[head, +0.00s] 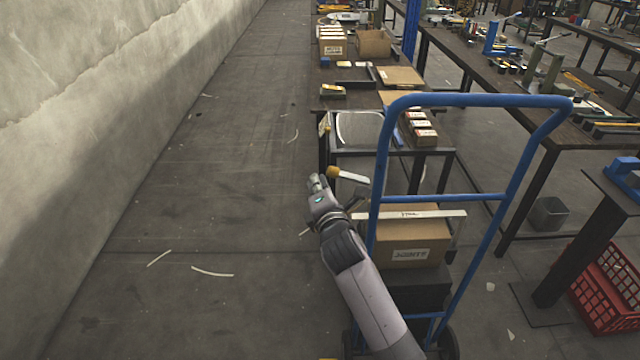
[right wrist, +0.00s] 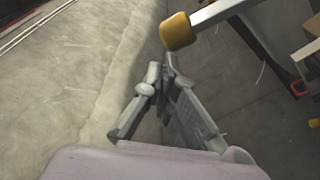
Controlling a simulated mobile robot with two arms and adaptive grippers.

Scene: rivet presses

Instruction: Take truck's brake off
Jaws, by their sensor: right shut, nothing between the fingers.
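The truck is a blue tubular hand truck (head: 475,100) standing upright at the front right of the head view. A pale lever with a yellow knob (head: 332,172) sticks out at its left side. The knob shows large in the right wrist view (right wrist: 176,31), with its pale bar (right wrist: 222,10) running to the upper right. My right gripper (head: 317,182) is shut and empty, just left of and below the knob. In the right wrist view its fingertips (right wrist: 164,72) lie just below the knob; whether they touch it is unclear. My left gripper is out of view.
The truck carries a labelled cardboard box (head: 420,238). A workbench (head: 345,152) with boxes stands beyond it, and another long bench (head: 470,70) runs to the right. A red crate (head: 605,290) is at the lower right. The floor (head: 200,230) left of the truck is mostly clear up to the wall.

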